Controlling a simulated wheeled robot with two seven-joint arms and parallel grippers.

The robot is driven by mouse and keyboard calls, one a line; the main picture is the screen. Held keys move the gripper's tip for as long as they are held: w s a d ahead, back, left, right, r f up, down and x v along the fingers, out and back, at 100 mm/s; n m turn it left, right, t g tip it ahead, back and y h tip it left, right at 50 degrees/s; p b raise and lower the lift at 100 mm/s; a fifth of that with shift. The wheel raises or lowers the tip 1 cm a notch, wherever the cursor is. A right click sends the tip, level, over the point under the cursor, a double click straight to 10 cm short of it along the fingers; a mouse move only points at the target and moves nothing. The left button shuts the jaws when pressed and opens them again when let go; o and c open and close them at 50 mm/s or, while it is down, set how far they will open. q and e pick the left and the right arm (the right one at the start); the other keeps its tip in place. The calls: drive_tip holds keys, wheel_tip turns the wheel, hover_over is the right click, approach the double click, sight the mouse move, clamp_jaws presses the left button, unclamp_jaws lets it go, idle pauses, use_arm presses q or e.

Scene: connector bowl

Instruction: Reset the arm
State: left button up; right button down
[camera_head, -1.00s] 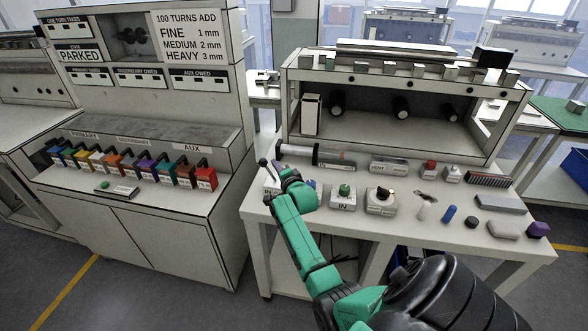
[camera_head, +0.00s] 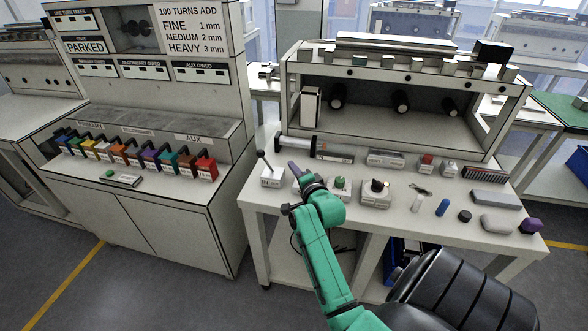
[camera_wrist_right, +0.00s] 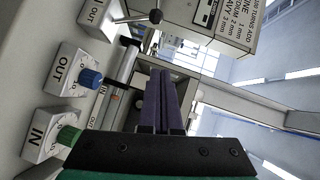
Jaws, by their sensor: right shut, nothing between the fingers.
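My right arm, green and jointed, reaches up from the bottom of the head view over the front of the white workbench (camera_head: 258,203). Its right gripper (camera_head: 294,167) points away from me over the bench, partly hidden behind the wrist. In the right wrist view the gripper's two purple fingers (camera_wrist_right: 160,98) lie together with nothing between them. A lever block (camera_head: 271,178) stands left of the gripper, its black-knobbed lever upright. A green-knob block (camera_head: 340,188) stands to the right. The wrist view shows a blue-knob block (camera_wrist_right: 75,80) marked OUT beside the fingers, apart from them. My left gripper is not seen.
A clear tube (camera_head: 300,146) lies behind the gripper. A dial block (camera_head: 375,195), a blue cylinder (camera_head: 442,207) and other small parts stand to the right. A shelf unit (camera_head: 415,128) rises behind.

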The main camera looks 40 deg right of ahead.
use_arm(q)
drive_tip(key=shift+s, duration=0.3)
